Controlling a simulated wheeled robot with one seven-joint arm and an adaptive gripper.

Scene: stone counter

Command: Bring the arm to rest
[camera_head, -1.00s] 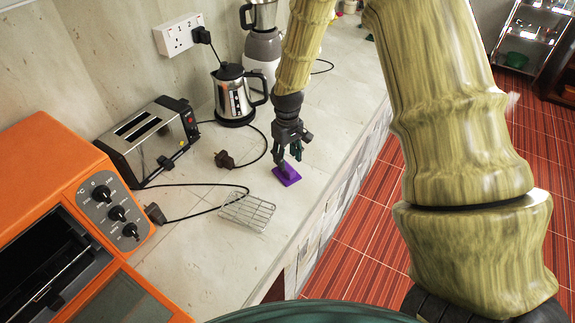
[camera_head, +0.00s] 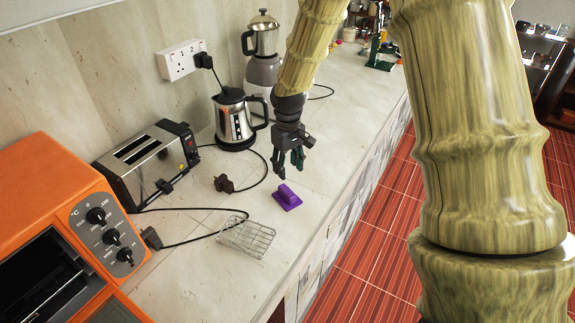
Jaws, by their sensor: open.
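My gripper (camera_head: 289,171) hangs from my arm over the stone counter (camera_head: 205,277), fingers pointing down. Its dark fingers are apart and nothing is between them. A small purple object with a raised grip (camera_head: 287,197) lies flat on the counter just below the fingertips, apart from them. All of the purple object shows.
A wire rack (camera_head: 246,238) lies nearer. An orange toaster oven (camera_head: 45,195), a toaster (camera_head: 150,162), a kettle (camera_head: 232,120) and a blender (camera_head: 262,68) stand along the wall. A cable with a plug (camera_head: 224,184) lies left of my gripper. The counter edge is at right.

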